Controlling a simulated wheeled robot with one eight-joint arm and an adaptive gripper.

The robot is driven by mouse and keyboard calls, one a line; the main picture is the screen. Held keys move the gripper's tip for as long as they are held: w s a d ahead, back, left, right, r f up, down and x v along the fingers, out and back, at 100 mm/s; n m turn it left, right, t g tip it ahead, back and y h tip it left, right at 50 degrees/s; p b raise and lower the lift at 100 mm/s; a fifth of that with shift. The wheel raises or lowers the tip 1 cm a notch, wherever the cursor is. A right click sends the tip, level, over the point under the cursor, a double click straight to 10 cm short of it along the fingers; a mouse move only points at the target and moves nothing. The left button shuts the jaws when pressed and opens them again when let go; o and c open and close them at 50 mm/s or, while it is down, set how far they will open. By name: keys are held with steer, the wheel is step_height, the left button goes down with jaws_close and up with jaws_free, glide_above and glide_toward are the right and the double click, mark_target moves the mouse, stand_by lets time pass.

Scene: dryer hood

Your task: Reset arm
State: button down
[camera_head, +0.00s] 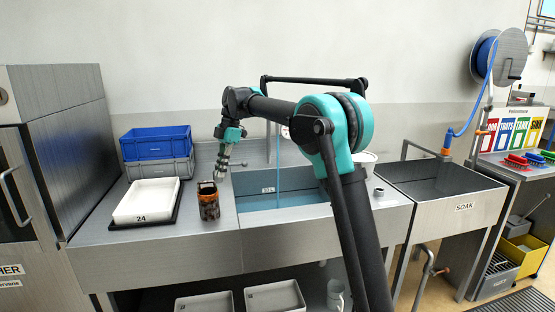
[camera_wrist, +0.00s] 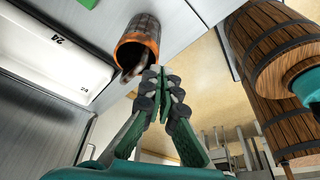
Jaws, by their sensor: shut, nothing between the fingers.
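My gripper (camera_head: 221,176) is shut and empty, pointing down above the counter. It is just up and to the right of a brown and orange cup-like container (camera_head: 208,202). In the wrist view my closed fingertips (camera_wrist: 158,78) show just in front of the container's open mouth (camera_wrist: 137,50). Something pale shows inside that mouth, too unclear to name. The container stands on the metal counter between the white tray and the sink.
A white tray marked 24 (camera_head: 146,200) and stacked blue and grey crates (camera_head: 156,142) stand left. A sink (camera_head: 285,199) holds blue water; a SOAK basin (camera_head: 441,185) is right. A steel cabinet (camera_head: 68,130) bounds the left. Wooden barrels (camera_wrist: 275,45) show in the wrist view.

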steer(key=s+d+f+m+t, duration=0.1)
steer(key=s+d+f+m, duration=0.25)
steer(key=d, duration=0.35)
steer(key=s+d+f+m+t, duration=0.1)
steer(key=s+d+f+m, duration=0.1)
steer(key=d+f+m, duration=0.45)
steer(key=s+d+f+m+t, duration=0.1)
steer(key=s+d+m+t, duration=0.15)
steer(key=d, duration=0.65)
steer(key=s+d+f+m+t+h, duration=0.1)
steer(key=s+d+f+m, duration=0.6)
steer(key=s, duration=0.3)
steer(key=s+d+f+m+t+h, duration=0.1)
steer(key=s+d+f+m, duration=0.6)
steer(key=s, duration=0.4)
steer(key=shift+d+f+h, duration=0.3)
steer(key=shift+d+f, duration=0.25)
steer(key=shift+d, duration=0.45)
